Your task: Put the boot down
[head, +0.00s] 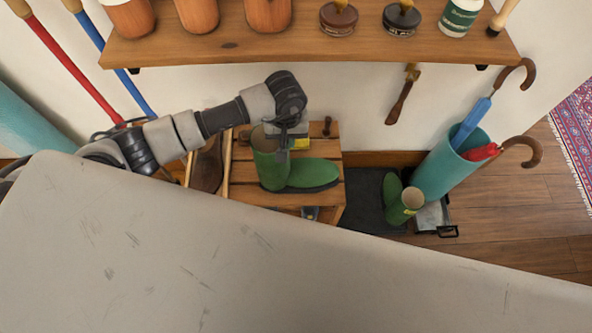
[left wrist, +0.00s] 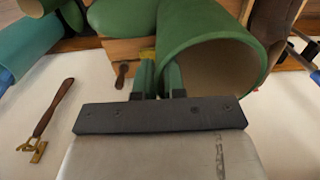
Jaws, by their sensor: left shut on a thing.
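My left gripper (head: 284,150) is shut on the rim of a green boot (head: 270,170). The boot is upright, its toe pointing right, over a slatted wooden stand (head: 253,198). I cannot tell whether its sole touches the slats. In the left wrist view the fingers (left wrist: 160,82) pinch the edge of the boot's shaft (left wrist: 205,50), whose tan inside shows. A second green boot (head: 393,190) stands on a dark mat (head: 368,190) to the right of the stand. My right gripper is not in view.
A teal umbrella holder (head: 440,170) with umbrellas stands right of the mat, near a grey tray (head: 432,217). A wooden shelf (head: 300,50) with pots and jars crosses above. A wood-handled tool (head: 402,95) hangs on the wall. Open floor (head: 515,205) lies right.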

